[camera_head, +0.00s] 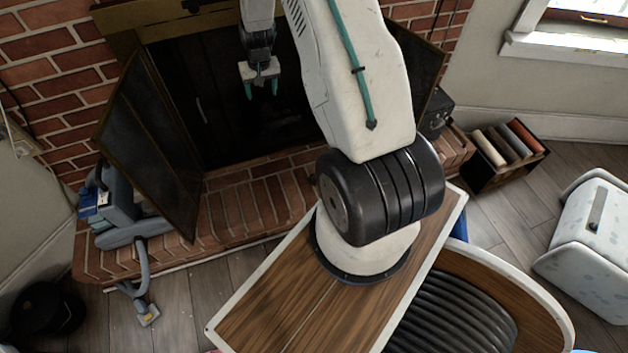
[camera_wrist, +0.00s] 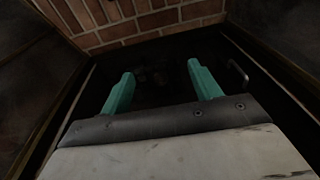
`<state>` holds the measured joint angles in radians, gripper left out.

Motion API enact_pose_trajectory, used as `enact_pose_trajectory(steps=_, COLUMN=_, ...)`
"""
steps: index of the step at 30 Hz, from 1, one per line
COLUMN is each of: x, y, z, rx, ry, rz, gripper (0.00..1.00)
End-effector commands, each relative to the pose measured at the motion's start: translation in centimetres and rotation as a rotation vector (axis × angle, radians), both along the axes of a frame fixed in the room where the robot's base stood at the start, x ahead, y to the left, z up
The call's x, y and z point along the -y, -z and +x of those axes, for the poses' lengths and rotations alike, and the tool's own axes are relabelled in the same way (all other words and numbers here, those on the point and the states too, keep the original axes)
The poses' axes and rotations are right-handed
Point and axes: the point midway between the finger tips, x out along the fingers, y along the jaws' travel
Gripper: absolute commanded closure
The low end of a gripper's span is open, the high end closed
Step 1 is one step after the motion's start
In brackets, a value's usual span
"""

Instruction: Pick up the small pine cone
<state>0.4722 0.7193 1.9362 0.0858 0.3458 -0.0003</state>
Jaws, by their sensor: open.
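My gripper (camera_head: 261,90) hangs in front of the dark fireplace opening (camera_head: 235,125), its two teal fingers pointing down. In the wrist view my gripper (camera_wrist: 160,70) is open, with a wide gap and nothing held between the fingers. Faint dark lumps show in the shadow between and beyond the fingertips in the wrist view. I cannot tell whether one of them is the small pine cone. No pine cone can be clearly made out in either view.
Dark fireplace doors (camera_head: 150,140) stand open on both sides. The brick hearth (camera_head: 250,205) lies below. A blue-grey vacuum-like device (camera_head: 120,205) sits at the hearth's left. A box of rolls (camera_head: 505,155) and a white chest (camera_head: 592,245) stand at the right.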

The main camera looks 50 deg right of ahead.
Motion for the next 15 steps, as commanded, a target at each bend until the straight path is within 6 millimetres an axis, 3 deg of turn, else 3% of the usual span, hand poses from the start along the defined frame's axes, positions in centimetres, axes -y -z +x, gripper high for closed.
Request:
enact_pose_trajectory(steps=1, x=1.5, y=3.8, z=-0.5, rx=-0.011, ry=0.03, rz=0.004, gripper=0.37)
enact_pose_trajectory(steps=6, x=5.5, y=14.9, z=-2.6, rx=-0.011, ry=0.122, rz=-0.004, gripper=0.37)
enact_pose_trajectory(steps=12, x=8.1, y=27.7, z=-7.7, rx=-0.015, ry=0.224, rz=-0.017, gripper=0.37)
enact_pose_trajectory(steps=15, x=8.5, y=32.8, z=-10.5, rx=-0.017, ry=0.264, rz=-0.025, gripper=0.37)
